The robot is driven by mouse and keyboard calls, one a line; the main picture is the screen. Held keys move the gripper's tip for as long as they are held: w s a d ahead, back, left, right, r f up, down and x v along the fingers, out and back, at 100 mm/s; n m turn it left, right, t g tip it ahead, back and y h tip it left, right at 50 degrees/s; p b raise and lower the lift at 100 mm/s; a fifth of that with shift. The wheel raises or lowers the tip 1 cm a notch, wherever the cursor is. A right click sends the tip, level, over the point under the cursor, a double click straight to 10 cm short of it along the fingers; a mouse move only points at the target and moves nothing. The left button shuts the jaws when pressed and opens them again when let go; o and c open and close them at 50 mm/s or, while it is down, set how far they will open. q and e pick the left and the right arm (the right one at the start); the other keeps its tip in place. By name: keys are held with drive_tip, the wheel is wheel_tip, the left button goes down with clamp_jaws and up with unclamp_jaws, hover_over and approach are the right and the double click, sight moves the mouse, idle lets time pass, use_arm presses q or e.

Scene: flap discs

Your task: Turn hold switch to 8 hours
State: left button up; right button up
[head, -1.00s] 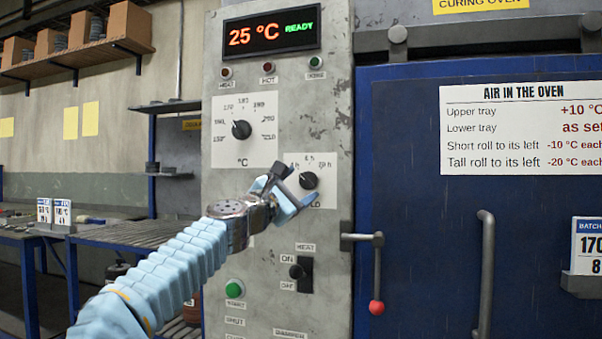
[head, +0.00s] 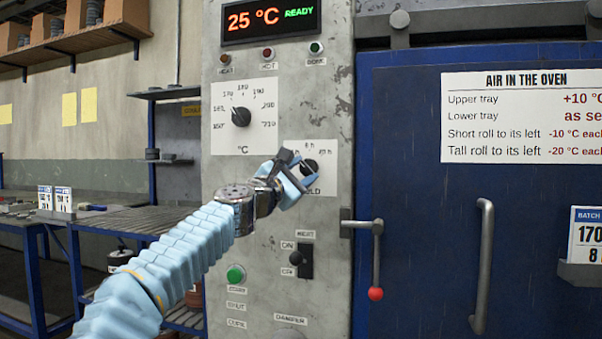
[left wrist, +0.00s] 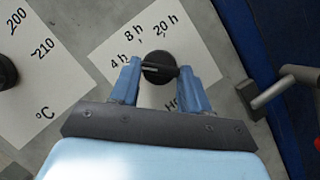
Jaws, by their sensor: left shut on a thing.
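In the left wrist view the knob (left wrist: 160,66) sits between my fingertips, below the labels 4 h, 8 h and 20 h. A pale mark on its grip bar lies toward the left, on the 4 h side; its exact setting is hard to read. My left gripper (head: 295,172) is shut on the knob, with its blue fingers (left wrist: 160,78) on either side of it. The fingers partly cover the plate. My right gripper is not in view.
The temperature dial (head: 240,117) is up and left of the hold switch. A heat switch (head: 305,261) and green button (head: 235,274) are below. The oven door latch (head: 377,250) with a red knob is close on the right. The display (head: 271,21) reads 25 °C READY.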

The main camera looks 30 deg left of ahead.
use_arm(q)
drive_tip(key=shift+r+m, duration=0.1)
drive_tip(key=shift+m, duration=0.2)
drive_tip(key=shift+m+p, duration=0.3)
drive_tip(key=shift+m, duration=0.1)
drive_tip(key=shift+m+g+h, duration=0.5)
drive_tip(key=shift+m, duration=0.3)
drive_tip(key=m+g, duration=0.1)
drive_tip(key=m, duration=0.2)
drive_tip(key=m+g, duration=0.1)
drive_tip(key=m, duration=0.2)
drive_tip(key=shift+a+r+h, duration=0.1)
drive_tip(key=shift+r+h, duration=0.1)
drive_tip(key=shift+h, duration=0.1)
drive_tip(key=shift+m, duration=0.3)
drive_tip(key=o, duration=1.1)
drive_tip(key=shift+c, duration=0.2)
drive_tip(key=shift+s, duration=0.1)
